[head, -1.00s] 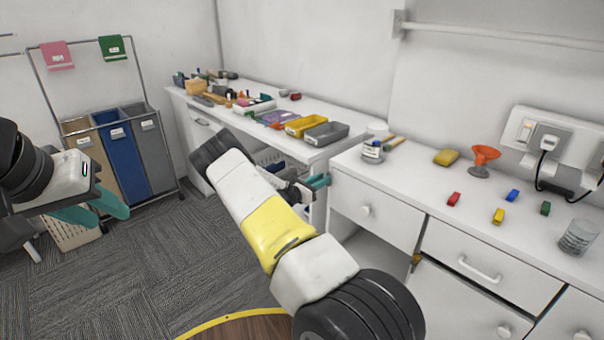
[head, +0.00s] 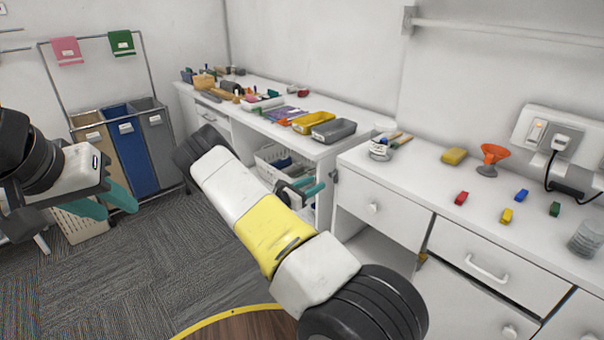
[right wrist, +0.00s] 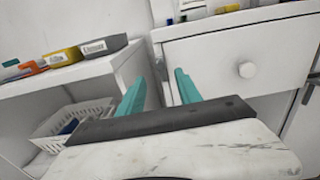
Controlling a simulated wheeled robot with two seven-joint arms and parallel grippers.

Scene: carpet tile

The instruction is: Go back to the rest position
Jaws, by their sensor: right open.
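My left gripper (head: 108,203) is at the left of the head view, its teal fingers apart and empty, over the carpet in front of the laundry sorter. My right arm reaches across the middle of the head view. My right gripper (head: 304,188) is partly hidden behind that arm, close to the fronts of the white counters. In the right wrist view its two teal fingers (right wrist: 158,95) are apart with nothing between them. They point toward the gap between the low shelf unit and a drawer front (right wrist: 245,65).
A white counter (head: 410,170) with drawers runs along the right, bearing a sponge (head: 454,156), an orange funnel (head: 491,158) and small blocks. A longer counter behind holds grey (head: 333,130) and yellow bins. A white basket (right wrist: 75,120) sits on its shelf. Carpet (head: 160,260) is clear at lower left.

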